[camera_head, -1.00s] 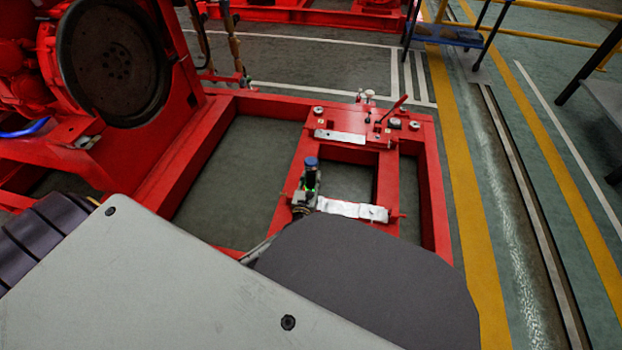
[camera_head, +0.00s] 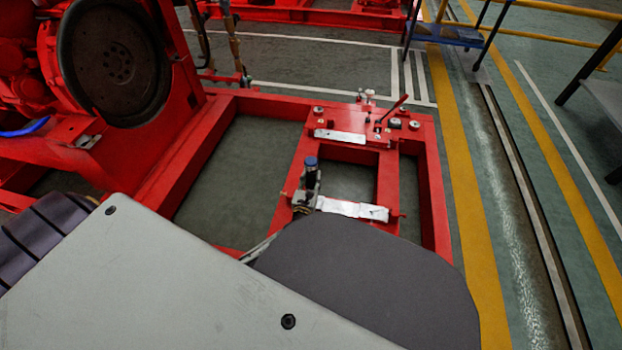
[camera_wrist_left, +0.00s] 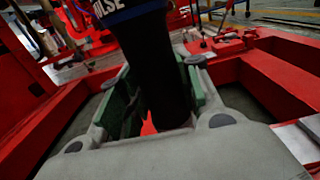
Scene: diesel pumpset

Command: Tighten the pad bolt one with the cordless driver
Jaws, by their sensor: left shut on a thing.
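The cordless driver (camera_head: 312,178) stands about upright at the left end of the near silver pad (camera_head: 352,209), its blue cap on top. My left gripper (camera_head: 304,200) is shut on it. In the left wrist view the driver's black body (camera_wrist_left: 155,75) with a blue lettered band runs between the green-lined fingers of my left gripper (camera_wrist_left: 158,100). The driver's tip and the pad bolt one are hidden, so I cannot tell whether they touch. My right gripper is not in view.
The red base frame (camera_head: 433,190) surrounds open gaps. A second silver pad (camera_head: 340,136) and a thin red upright handle (camera_head: 395,108) are farther back. A large dark flywheel (camera_head: 115,60) stands at the left. My own grey arm covers the foreground.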

